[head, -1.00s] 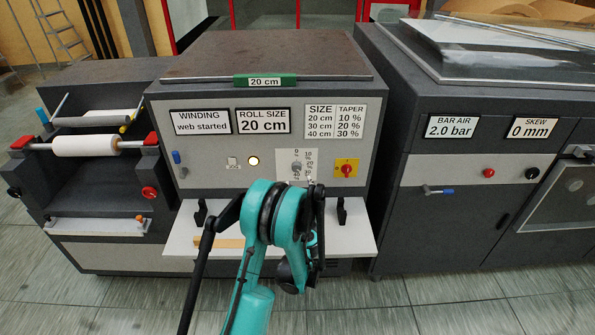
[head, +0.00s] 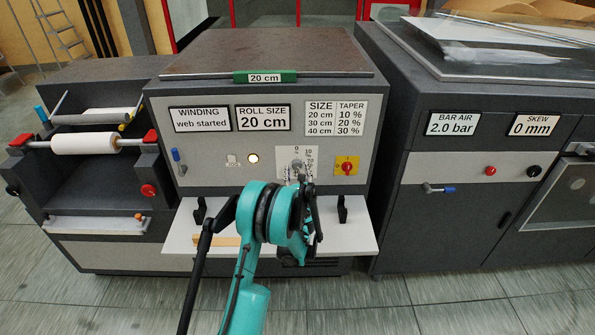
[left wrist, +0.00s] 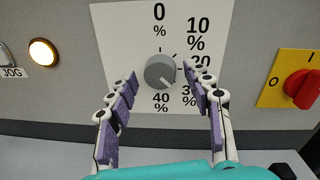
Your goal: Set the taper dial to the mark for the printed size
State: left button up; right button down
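The taper dial (left wrist: 160,71) is a grey round knob on a white scale plate marked 0, 10, 20, 30 and 40 %. A pale line on its face seems to point to the lower right, between 30 and 40 %. In the head view the dial (head: 297,166) shows just above my left gripper (head: 302,190). In the left wrist view my left gripper (left wrist: 161,80) is open, its purple-padded fingers apart on either side of the knob. The roll size sign (head: 263,119) reads 20 cm. The size table (head: 336,118) pairs 20 cm with 10 %. My right gripper is out of view.
A red switch on a yellow plate (head: 347,166) sits right of the dial. A lit round lamp (head: 253,158) and a JOG button (head: 233,160) are to the left. A pale shelf (head: 345,238) juts out below the panel.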

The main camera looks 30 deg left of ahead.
pick_arm(q)
jog(key=c, duration=0.9)
jog(key=shift+o, duration=0.2)
jog(key=shift+n, duration=0.4)
jog(key=n+b, duration=0.1)
jog(key=n, duration=0.2)
jog(key=shift+n, duration=0.4)
jog(key=n+b, duration=0.1)
jog(key=n, duration=0.3)
jog(key=shift+h, duration=0.3)
jog(key=n+b, duration=0.1)
jog(key=n, duration=0.3)
jog(key=shift+r+n, duration=0.1)
jog(key=shift+n, duration=0.2)
jog(key=n, duration=0.3)
jog(key=shift+n+h+b, duration=0.3)
jog(key=shift+n+b, duration=0.1)
